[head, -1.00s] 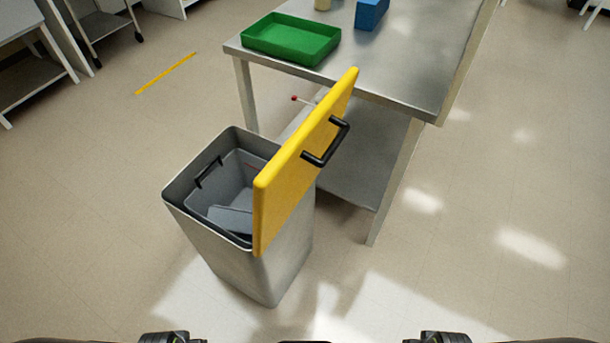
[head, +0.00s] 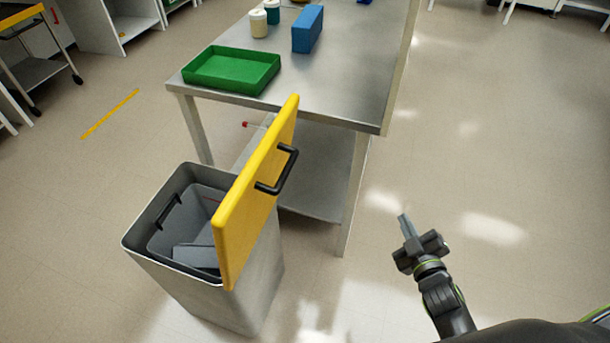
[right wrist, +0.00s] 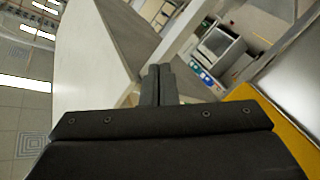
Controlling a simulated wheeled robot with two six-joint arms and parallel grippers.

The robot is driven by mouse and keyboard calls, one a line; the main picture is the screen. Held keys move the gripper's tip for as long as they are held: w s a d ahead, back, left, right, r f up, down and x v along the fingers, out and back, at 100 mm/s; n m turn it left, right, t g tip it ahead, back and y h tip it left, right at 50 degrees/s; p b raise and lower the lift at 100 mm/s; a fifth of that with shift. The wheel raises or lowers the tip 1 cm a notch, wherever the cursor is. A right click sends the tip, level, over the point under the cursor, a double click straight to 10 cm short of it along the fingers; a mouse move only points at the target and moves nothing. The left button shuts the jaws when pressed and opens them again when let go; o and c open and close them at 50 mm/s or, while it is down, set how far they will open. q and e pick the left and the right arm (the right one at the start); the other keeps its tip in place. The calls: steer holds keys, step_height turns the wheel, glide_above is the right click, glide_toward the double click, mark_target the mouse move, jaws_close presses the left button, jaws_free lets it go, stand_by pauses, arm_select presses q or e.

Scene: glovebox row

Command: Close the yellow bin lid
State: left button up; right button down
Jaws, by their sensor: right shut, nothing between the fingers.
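The yellow lid (head: 252,200) stands open, nearly upright, along the right side of the grey bin (head: 245,300) in the head view. A black handle (head: 279,171) sits on the lid's outer face, facing right. The bin holds a grey inner bucket (head: 183,219). My right gripper (head: 404,221) is shut and empty, well to the right of the lid and apart from it. In the right wrist view its closed fingers (right wrist: 158,84) point forward, and a yellow edge (right wrist: 275,112), apparently the lid, shows at the right. My left gripper is not in view.
A steel table (head: 340,95) stands just behind the lid, with a lower shelf (head: 312,180). On it are a green tray (head: 262,83), a blue box (head: 307,28) and small jars (head: 258,23). The floor between bin and right gripper is clear.

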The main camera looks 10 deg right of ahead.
steer(key=s+a+r+n+g+y+p, duration=0.1)
steer(key=s+a+r+n+g+y, duration=0.15)
steer(key=a+r+n+y, duration=0.6)
steer(key=s+a+r+n+g+y+p, duration=0.15)
steer(key=a+r+n+g+y, duration=0.35)
steer(key=n+y, duration=0.75)
arm_select(q)
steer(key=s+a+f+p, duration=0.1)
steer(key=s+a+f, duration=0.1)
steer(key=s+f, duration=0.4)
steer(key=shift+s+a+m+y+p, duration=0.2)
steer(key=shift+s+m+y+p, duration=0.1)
steer(key=shift+p, duration=0.1)
arm_select(e)
steer(key=w+a+r+t, duration=0.1)
steer(key=w+a+r, duration=0.2)
steer(key=a, duration=0.2)
steer(key=w+a+r+n+t+h, duration=0.1)
steer(key=w+a+r, duration=0.2)
steer(key=a, duration=0.2)
steer(key=shift+a, duration=0.3)
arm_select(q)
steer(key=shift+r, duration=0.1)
arm_select(e)
steer(key=shift+r, duration=0.15)
